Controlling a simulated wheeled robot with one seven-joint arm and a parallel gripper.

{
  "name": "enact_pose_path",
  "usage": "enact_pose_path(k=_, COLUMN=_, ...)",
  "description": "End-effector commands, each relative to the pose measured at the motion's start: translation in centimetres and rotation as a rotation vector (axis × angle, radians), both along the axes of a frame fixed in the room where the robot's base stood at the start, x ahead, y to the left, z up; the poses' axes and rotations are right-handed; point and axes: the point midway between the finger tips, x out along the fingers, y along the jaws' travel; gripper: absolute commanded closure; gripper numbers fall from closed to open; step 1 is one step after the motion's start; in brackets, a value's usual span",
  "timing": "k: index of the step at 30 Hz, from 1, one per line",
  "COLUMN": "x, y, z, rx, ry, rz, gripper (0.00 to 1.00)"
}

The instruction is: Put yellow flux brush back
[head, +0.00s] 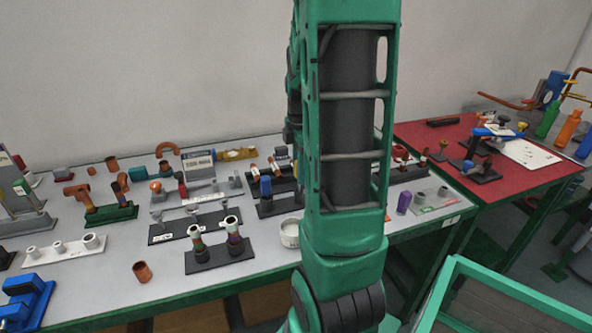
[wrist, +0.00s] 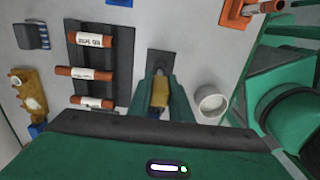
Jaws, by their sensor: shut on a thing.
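In the wrist view, my gripper (wrist: 160,100) is shut on the yellow flux brush (wrist: 161,90). The yellow part shows between the two green fingers, and its lower end is hidden by the gripper. A dark flat holder (wrist: 163,62) lies just beyond the fingertips. I cannot tell whether the brush touches this holder or is in it. In the head view, my green arm hides the gripper and the brush.
A white cup (wrist: 211,103) stands close right of my gripper. A dark rack with labelled copper tubes (wrist: 92,73) is on its left. A yellow fitting (wrist: 28,92) lies at far left, and an orange stand (wrist: 236,14) at upper right. The grey table (head: 100,285) holds several dark stands; a red table (head: 435,152) adjoins it.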

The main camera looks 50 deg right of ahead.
Motion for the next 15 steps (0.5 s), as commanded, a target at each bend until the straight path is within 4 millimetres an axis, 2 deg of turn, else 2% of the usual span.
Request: enact_pose_path(k=15, x=0.0, y=0.0, z=-1.3, rx=0.000, ry=0.000, rz=0.000, gripper=0.98)
